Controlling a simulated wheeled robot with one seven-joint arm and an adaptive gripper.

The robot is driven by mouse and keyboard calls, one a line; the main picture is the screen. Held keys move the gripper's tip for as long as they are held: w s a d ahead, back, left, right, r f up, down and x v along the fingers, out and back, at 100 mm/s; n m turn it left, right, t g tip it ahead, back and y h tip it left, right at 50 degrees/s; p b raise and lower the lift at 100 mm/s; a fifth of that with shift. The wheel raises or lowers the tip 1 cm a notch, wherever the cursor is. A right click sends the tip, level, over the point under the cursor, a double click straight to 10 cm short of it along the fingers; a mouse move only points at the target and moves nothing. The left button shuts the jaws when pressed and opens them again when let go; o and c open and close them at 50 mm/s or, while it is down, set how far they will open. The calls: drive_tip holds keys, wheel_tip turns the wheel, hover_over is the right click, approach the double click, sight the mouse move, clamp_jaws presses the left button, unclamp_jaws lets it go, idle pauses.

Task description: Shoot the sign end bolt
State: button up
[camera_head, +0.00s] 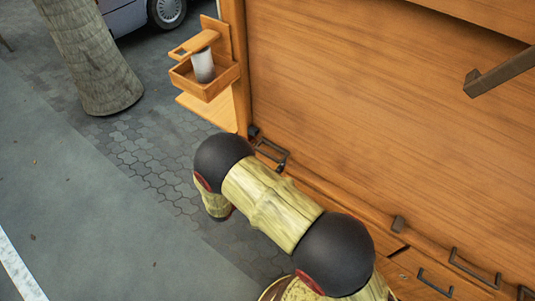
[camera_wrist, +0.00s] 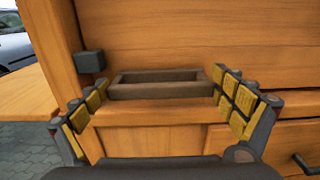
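My gripper (camera_wrist: 168,104) is open in the wrist view. Its yellow-padded fingers stand apart at the left and right ends of a dark rectangular handle (camera_wrist: 165,93) on the wooden stall front. Contact with the handle cannot be told. A small grey block (camera_wrist: 91,62) sits on the wood just above and left of it. In the head view the grey block (camera_head: 253,131) and the handle (camera_head: 268,146) show at the stall's lower left corner, partly behind my arm. I cannot tell which of these parts is the sign end bolt.
The stall's large wooden panel (camera_head: 380,110) rises behind. Several more dark handles (camera_head: 435,282) line the ledge at lower right. A small wooden box (camera_head: 185,80) holding a pale cup (camera_head: 203,68) hangs at the left edge. A trunk (camera_head: 95,60) and open paving lie left.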

drive_tip(key=c, duration=1)
drive_tip(key=shift+a, duration=0.1)
drive_tip(key=w+a, duration=0.1)
drive_tip(key=w+a+b, duration=0.1)
drive_tip(key=a, duration=0.1)
drive_tip(key=shift+w+a+f, duration=0.1)
drive_tip(key=shift+w+a, duration=0.05)
drive_tip(key=shift+w, duration=0.2)
drive_tip(key=shift+w+a, duration=0.25)
drive_tip(key=shift+a, duration=0.05)
drive_tip(key=shift+r, duration=0.2)
drive_tip(key=o, duration=1.3)
drive_tip(key=shift+w, duration=0.1)
drive_tip(key=shift+o, duration=0.2)
drive_tip(key=shift+a, duration=0.1)
drive_tip(key=v, duration=1.2)
